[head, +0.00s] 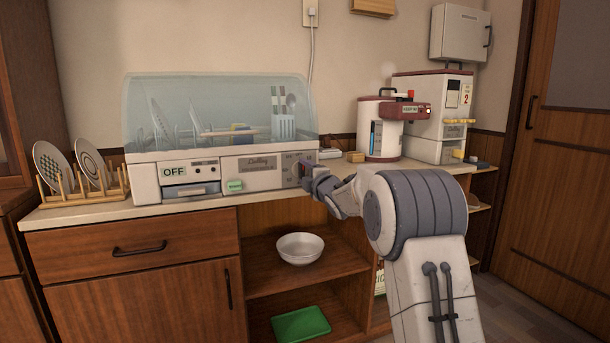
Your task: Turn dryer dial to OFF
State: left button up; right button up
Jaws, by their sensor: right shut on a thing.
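The dish dryer (146,182) stands on the counter, a white box under a clear dome with dishes inside. A label reading OFF (174,171) is on the left of its front, above a small drawer. My right gripper (307,180) is at the right end of the dryer's front panel, where the dial is, and is shut on the dial. The dial itself is mostly hidden behind the gripper, so its pointing direction cannot be seen. My left gripper is not in view.
A wooden plate rack (85,195) stands left of the dryer. A kettle (377,128) and a white dispenser (432,100) stand to the right. A white bowl (299,249) and a green tray (301,324) sit on the shelves below.

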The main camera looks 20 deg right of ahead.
jog(key=o, duration=1.4)
jog(key=shift+c, duration=0.2)
jog(key=s, duration=1)
jog(key=shift+s+d+p, duration=0.15)
jog(key=shift+s+p, duration=0.1)
jog(key=shift+p, duration=0.1)
